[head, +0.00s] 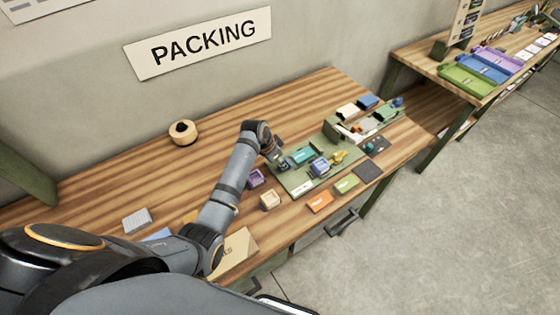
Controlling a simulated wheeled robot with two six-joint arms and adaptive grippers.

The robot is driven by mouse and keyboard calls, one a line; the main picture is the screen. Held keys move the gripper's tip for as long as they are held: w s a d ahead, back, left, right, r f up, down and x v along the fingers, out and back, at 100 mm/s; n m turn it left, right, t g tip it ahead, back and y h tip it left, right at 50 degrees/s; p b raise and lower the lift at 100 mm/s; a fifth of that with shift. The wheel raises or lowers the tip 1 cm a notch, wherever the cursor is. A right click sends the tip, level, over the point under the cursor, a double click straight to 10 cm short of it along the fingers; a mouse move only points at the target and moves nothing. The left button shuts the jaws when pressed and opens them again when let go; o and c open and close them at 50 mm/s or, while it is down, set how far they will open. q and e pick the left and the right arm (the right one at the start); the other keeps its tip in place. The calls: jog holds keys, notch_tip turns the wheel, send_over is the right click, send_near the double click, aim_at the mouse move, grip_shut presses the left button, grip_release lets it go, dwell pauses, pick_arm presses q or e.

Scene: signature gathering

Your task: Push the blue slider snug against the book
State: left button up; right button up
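A green board (296,189) lies on the wooden packing table. On it sits a blue block with a pale top (320,167), which looks like the blue slider. A flat teal piece (303,155), perhaps the book, lies just behind and left of it. Whether they touch is too small to tell. My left gripper (282,163) is low at the board's left edge, left of the teal piece. Its fingers are small and partly hidden by the wrist, so their opening is unclear. My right gripper is out of view.
A yellow piece (338,158) sits right of the blue block. Purple (256,178) and cream (270,199) blocks stand left of the board. Orange (319,202) and green (346,185) cards lie in front. A filled tray (345,133) stands behind. The table's back left is mostly clear.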

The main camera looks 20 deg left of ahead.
pick_arm(q)
grip_shut()
jog(key=shift+w+d+r+b, duration=0.1)
jog(key=shift+w+d+b, duration=0.25)
jog(key=shift+w+d, duration=0.4)
jog(key=shift+w+d+b, duration=0.3)
jog(key=shift+w+d, duration=0.2)
jog(key=shift+w, duration=0.3)
jog(key=shift+o, duration=0.6)
grip_release()
jog(key=o, duration=0.4)
jog(key=shift+w+d, duration=0.1)
jog(key=shift+w, duration=0.05)
jog(key=shift+a+r, duration=0.2)
jog(key=v, duration=1.1)
jog(key=shift+s+r, duration=0.2)
jog(key=shift+s, duration=0.05)
